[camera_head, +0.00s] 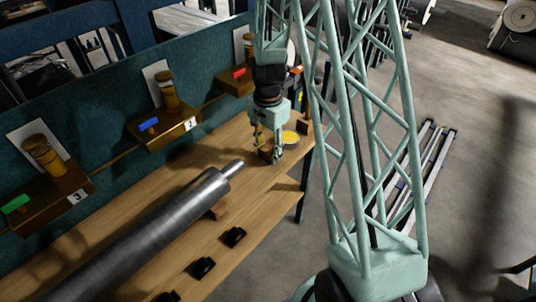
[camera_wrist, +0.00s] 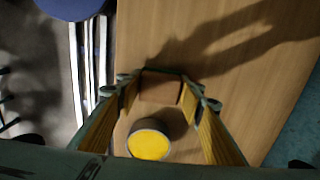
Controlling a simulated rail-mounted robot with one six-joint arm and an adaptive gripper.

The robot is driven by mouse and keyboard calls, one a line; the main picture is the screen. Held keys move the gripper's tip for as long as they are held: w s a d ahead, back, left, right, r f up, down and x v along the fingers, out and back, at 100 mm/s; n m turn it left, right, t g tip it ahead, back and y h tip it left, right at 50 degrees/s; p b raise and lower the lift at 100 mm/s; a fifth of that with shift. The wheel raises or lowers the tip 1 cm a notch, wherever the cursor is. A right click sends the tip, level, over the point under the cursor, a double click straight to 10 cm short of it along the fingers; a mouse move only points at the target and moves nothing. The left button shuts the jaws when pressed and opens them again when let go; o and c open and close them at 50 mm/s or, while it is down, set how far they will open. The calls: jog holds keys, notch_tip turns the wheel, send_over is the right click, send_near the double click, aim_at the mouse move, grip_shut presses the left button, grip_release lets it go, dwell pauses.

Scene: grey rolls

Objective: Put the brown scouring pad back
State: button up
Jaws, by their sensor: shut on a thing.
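My gripper (camera_head: 268,153) is over the far end of the wooden bench in the head view, pointing down. In the wrist view its two fingers (camera_wrist: 158,92) are closed on a flat brown block, which I take as the brown scouring pad (camera_wrist: 160,88). The pad spans the gap between the fingertips. In the head view the pad is small and mostly hidden by the fingers. I cannot tell whether it touches the bench. A round tin with a yellow top (camera_head: 290,138) stands right beside the gripper; it also shows in the wrist view (camera_wrist: 150,144).
A long grey metal roll (camera_head: 160,235) lies along the wooden bench (camera_head: 215,150). Several black blocks (camera_head: 235,237) sit in front of it. Brown wall boxes bear a green block (camera_head: 16,203), a blue block (camera_head: 149,124) and a red block (camera_head: 239,73). Bench surface shows bare behind the roll.

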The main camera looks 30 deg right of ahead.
aim_at(268, 149)
jog(key=shift+f, duration=0.3)
jog(key=shift+f, duration=0.2)
jog(key=o, duration=0.9)
jog(key=shift+r, duration=0.2)
notch_tip(268, 149, up, 11)
jog(key=shift+p, duration=0.9)
jog(key=shift+r, duration=0.5)
jog(key=shift+r, duration=0.15)
